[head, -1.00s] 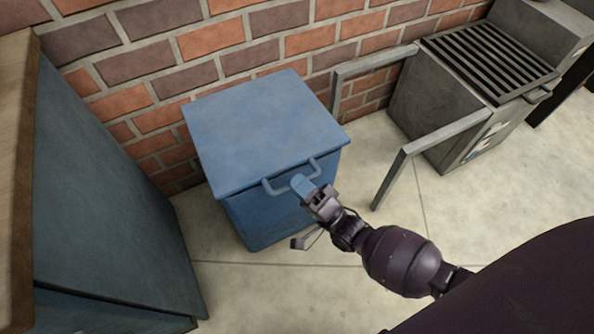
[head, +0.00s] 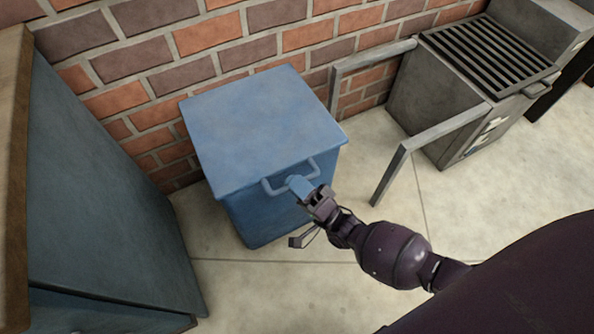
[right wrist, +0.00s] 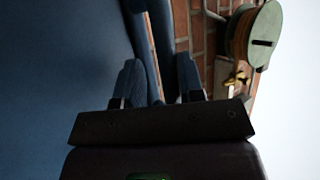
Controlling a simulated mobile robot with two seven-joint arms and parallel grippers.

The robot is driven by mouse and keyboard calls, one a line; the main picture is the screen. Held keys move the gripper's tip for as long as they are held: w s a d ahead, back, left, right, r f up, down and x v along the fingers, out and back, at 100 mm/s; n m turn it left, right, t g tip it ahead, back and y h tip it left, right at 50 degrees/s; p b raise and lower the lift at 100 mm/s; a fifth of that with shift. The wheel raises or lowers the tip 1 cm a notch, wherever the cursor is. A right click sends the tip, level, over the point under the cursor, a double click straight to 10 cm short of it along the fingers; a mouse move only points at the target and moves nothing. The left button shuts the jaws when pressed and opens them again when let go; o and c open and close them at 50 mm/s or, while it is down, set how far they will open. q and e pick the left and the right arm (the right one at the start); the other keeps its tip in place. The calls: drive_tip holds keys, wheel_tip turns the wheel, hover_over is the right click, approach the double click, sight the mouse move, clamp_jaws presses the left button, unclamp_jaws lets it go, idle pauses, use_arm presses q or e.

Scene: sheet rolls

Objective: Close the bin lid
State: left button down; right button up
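The blue bin (head: 262,220) stands against the brick wall, left of centre in the head view. Its blue lid (head: 260,125) lies nearly flat over the top; whether it is fully seated I cannot tell. A looped handle (head: 268,187) is on the lid's front edge. My right gripper (head: 299,186) is at this front edge, its fingertips by the handle. In the right wrist view its two blue-tipped fingers (right wrist: 160,80) are apart, with blue bin or lid edges beyond the gap. Whether they touch the handle is unclear. My left gripper is out of view.
A grey grill (head: 480,95) with side bars stands to the right of the bin. A large dark blue-grey container (head: 100,200) is close on the left. The floor (head: 270,295) in front of the bin is clear. A hose reel (right wrist: 258,35) hangs on the wall.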

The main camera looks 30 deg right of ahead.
drive_tip(key=shift+o, duration=0.3)
drive_tip(key=shift+s+r, duration=0.1)
drive_tip(key=shift+r, duration=0.05)
drive_tip(key=shift+r, duration=0.3)
use_arm(q)
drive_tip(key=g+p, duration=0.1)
drive_tip(key=p, duration=0.3)
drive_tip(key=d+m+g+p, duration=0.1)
drive_tip(key=p, duration=0.3)
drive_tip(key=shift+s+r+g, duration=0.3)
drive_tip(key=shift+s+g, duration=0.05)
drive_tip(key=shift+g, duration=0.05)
use_arm(e)
wheel_tip(320, 180, up, 19)
drive_tip(key=shift+r, duration=0.2)
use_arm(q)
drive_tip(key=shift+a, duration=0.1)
